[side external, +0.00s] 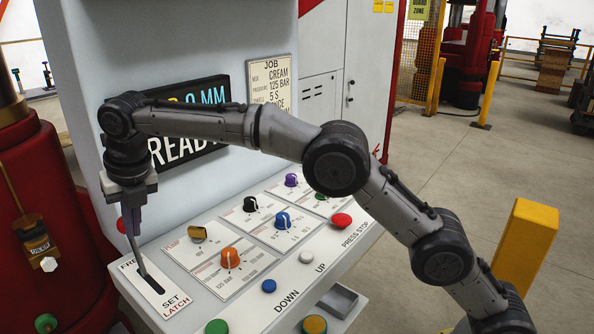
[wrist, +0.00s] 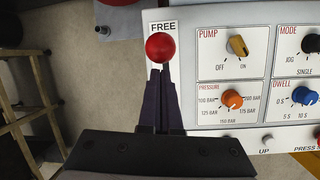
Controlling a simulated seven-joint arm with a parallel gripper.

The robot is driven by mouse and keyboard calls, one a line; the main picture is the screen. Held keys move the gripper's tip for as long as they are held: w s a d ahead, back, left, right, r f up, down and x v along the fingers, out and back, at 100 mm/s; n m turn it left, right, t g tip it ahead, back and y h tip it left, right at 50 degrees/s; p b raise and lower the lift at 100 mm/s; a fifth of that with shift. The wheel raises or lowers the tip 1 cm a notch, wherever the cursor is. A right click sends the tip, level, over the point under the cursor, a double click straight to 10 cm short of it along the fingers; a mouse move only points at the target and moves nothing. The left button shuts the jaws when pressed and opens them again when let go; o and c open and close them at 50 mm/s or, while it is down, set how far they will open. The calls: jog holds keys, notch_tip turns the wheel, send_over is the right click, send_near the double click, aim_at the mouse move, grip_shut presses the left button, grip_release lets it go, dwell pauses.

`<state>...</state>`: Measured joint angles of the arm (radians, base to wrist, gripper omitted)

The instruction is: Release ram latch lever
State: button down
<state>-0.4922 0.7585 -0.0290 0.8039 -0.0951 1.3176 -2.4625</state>
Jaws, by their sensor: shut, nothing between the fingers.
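The latch lever has a red ball knob (wrist: 160,46) and a thin grey stem (side external: 136,256) rising from a dark slot in the white latch plate (side external: 172,300). The plate reads FREE at its far end and SET LATCH at its near end. The stem leans towards the FREE end. In the wrist view the knob lies just below the FREE label (wrist: 163,27). My gripper (wrist: 161,72) is shut and empty, pointing down, with its fingertips at the knob's SET side. In the side view the fingers partly hide the knob. I cannot tell whether they touch it.
The panel right of the latch plate carries a yellow pump knob (side external: 197,233), an orange pressure knob (side external: 231,257), and a red press stop button (side external: 341,220). A dark display (side external: 185,150), partly hidden by my arm, shows READY. A red machine column (side external: 50,220) stands left.

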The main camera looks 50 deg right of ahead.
jog(key=s+f, duration=0.2)
jog(key=s, duration=0.2)
jog(key=s+f, duration=0.2)
jog(key=s, duration=0.3)
jog(key=s+a+f, duration=0.1)
jog(key=s+f, duration=0.2)
jog(key=s, duration=0.2)
jog(key=shift+s+a, duration=0.1)
jog(key=shift+s, duration=0.05)
jog(key=v, duration=0.9)
jog(key=s+d+r+m+t, duration=0.1)
jog(key=d+r+m, duration=0.3)
jog(key=d, duration=0.6)
jog(key=s+d+r+m+t, duration=0.1)
jog(key=s+d+r+m, duration=0.3)
jog(key=d, duration=0.6)
jog(key=shift+s+r, duration=0.2)
jog(key=shift+r, duration=0.15)
